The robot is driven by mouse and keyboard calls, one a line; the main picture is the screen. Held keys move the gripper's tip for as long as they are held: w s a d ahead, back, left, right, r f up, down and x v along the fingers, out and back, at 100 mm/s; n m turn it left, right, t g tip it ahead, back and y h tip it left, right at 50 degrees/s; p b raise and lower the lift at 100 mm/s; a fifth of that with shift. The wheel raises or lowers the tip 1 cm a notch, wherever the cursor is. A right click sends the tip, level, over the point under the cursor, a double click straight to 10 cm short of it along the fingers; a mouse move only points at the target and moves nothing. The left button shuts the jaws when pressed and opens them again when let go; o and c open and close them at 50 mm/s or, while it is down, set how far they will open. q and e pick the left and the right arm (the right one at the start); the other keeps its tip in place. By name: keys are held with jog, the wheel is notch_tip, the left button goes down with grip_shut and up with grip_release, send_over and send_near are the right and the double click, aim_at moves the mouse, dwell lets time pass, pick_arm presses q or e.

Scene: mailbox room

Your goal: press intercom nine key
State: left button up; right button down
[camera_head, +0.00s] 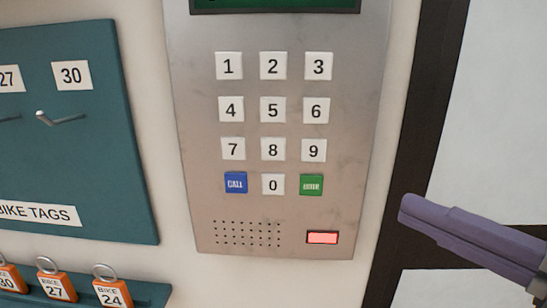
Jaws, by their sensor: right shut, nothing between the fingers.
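The intercom panel (200,190) is a grey metal plate on the wall in the middle of the head view. Its white nine key (313,150) sits at the right end of the third key row, below the six key (316,111) and above a green key (311,185). My right gripper (408,208) comes in from the right edge, purple and shut with nothing in it. Its tip is to the right of and lower than the nine key in the picture, apart from the panel. Nothing hides the nine key. My left gripper is not in view.
A blue call key (236,183) and zero key (273,184) share the bottom row. A lit red indicator (322,237) is below. A teal board (75,140) with hooks and a shelf of orange bike tags (112,292) are at left. A dark frame (425,110) stands right.

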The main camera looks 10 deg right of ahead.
jog(key=p, duration=0.3)
send_near(306, 153)
jog(key=w+a, duration=0.3)
jog(key=shift+w+a+r, duration=0.2)
jog(key=shift+w+a, duration=0.05)
jog(key=shift+w, duration=0.05)
jog(key=shift+w+d+f, duration=0.1)
jog(key=shift+w+d, duration=0.1)
jog(key=shift+w, duration=0.55)
jog(key=shift+w, duration=0.1)
